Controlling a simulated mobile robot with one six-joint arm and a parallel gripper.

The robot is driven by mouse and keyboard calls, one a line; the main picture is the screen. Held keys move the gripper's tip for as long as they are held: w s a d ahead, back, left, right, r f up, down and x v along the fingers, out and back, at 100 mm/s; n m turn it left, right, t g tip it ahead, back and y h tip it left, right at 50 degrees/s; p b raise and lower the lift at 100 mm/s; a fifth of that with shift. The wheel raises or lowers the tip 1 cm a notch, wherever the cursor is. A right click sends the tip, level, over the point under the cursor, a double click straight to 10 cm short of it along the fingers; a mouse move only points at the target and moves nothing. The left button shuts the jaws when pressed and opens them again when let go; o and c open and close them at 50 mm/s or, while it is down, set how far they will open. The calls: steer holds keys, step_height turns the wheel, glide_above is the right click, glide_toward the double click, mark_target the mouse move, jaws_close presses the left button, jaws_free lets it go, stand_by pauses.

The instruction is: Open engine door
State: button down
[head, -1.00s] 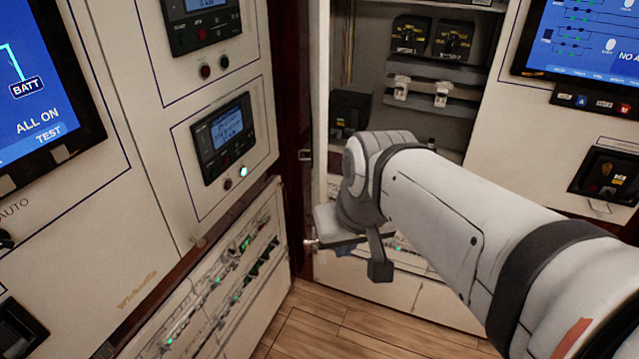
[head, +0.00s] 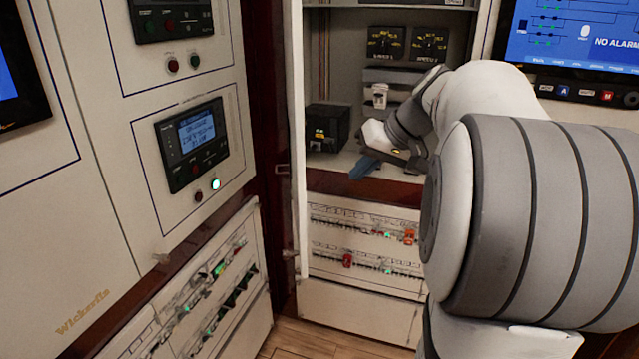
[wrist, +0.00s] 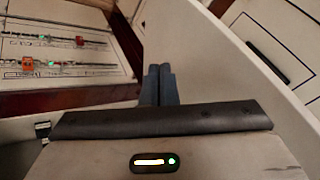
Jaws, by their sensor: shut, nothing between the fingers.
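The engine door (head: 299,140) appears to be the narrow pale panel seen nearly edge-on at the left side of the open compartment (head: 350,60). It stands swung out, with a small latch on its edge. My gripper (head: 362,168) is in front of the compartment's lower part, to the right of the door's edge and apart from it in the picture. In the wrist view my gripper (wrist: 160,68) has its two dark blue fingers together with nothing between them. A pale panel (wrist: 215,65) lies beyond and right of the fingers; I cannot tell whether it is the door.
Inside the compartment are two dark gauges (head: 408,43) and a black box (head: 327,127). A breaker panel (head: 365,240) with small lights is below. A cabinet with a lit display (head: 193,145) stands left. A blue screen (head: 575,35) is at upper right. Wood floor shows below.

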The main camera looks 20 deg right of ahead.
steer(key=w+a+f+p, duration=0.1)
steer(key=w+a+f, duration=0.4)
steer(key=a+f, duration=0.2)
steer(key=shift+a+f, duration=0.2)
steer(key=shift+a, duration=0.1)
steer(key=shift+w, duration=0.1)
